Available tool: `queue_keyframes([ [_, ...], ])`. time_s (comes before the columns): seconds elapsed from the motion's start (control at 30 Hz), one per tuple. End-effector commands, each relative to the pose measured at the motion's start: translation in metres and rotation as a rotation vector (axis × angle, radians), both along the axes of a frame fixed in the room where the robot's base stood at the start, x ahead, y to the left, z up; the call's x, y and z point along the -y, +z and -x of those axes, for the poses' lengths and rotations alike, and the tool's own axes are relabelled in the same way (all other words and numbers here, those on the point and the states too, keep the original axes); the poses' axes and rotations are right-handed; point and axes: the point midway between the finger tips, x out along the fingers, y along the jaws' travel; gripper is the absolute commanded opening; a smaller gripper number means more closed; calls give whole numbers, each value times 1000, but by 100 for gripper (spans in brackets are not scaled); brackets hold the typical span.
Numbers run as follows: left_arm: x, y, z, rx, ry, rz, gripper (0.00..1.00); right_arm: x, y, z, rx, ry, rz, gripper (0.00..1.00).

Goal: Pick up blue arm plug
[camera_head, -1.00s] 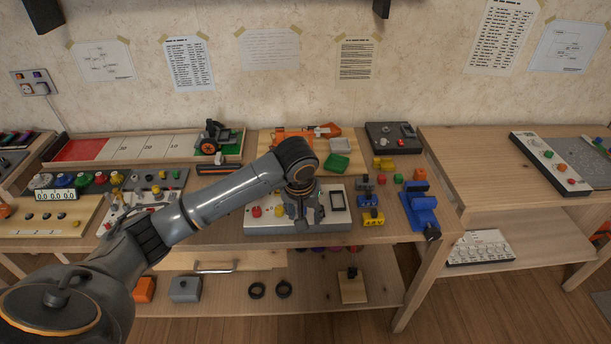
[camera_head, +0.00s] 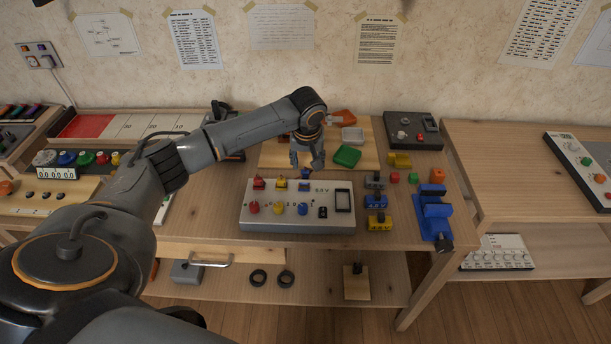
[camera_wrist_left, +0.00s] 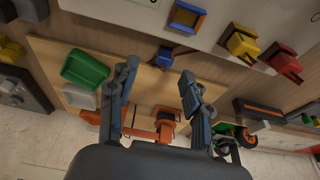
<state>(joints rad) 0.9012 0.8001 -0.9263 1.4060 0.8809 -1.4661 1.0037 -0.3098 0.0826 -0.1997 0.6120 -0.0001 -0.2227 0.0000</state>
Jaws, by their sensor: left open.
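A small blue plug (camera_head: 305,172) is just behind the white panel (camera_head: 345,222), below my left gripper (camera_head: 306,164). In the left wrist view the blue plug (camera_wrist_left: 165,57) shows between and slightly beyond the fingertips of my left gripper (camera_wrist_left: 159,72), apart from them. That gripper is open and empty, pointing down. Whether the plug rests on the table or leans on the panel is unclear. My right gripper is not in view.
Yellow (camera_wrist_left: 240,42) and red (camera_wrist_left: 283,61) plugs stand on the panel close by. A green tray (camera_head: 347,156), a grey tray and orange parts lie on a board behind the gripper. A blue vise-like block (camera_head: 434,214) stands at right. The right table is largely clear.

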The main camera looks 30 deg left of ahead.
Motion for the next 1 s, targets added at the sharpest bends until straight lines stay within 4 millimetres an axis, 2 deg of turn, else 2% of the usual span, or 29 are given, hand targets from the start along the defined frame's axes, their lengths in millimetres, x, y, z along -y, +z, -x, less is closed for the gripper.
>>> queue_keyframes([
  [0.03,-2,-4,0,-2,1,-1,49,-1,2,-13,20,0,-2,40],
  [0.1,-5,-12,-1,-3,2,-1,49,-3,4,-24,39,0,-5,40],
  [0.2,-10,-27,-2,-4,2,-2,49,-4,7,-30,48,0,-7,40],
  [0.4,-12,-48,-7,-1,0,0,49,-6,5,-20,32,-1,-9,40],
  [0.63,-12,-49,-7,0,-1,0,49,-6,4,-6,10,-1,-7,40],
  [0.67,-12,-49,-7,0,-1,0,45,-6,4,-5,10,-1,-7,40],
  [0.83,-12,-49,-7,-1,0,-1,10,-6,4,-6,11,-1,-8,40],
  [0.87,-12,-49,-7,-1,0,-1,8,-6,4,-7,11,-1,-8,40],
  [1.0,-12,-49,-7,-1,0,-1,7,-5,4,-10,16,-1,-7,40],
])
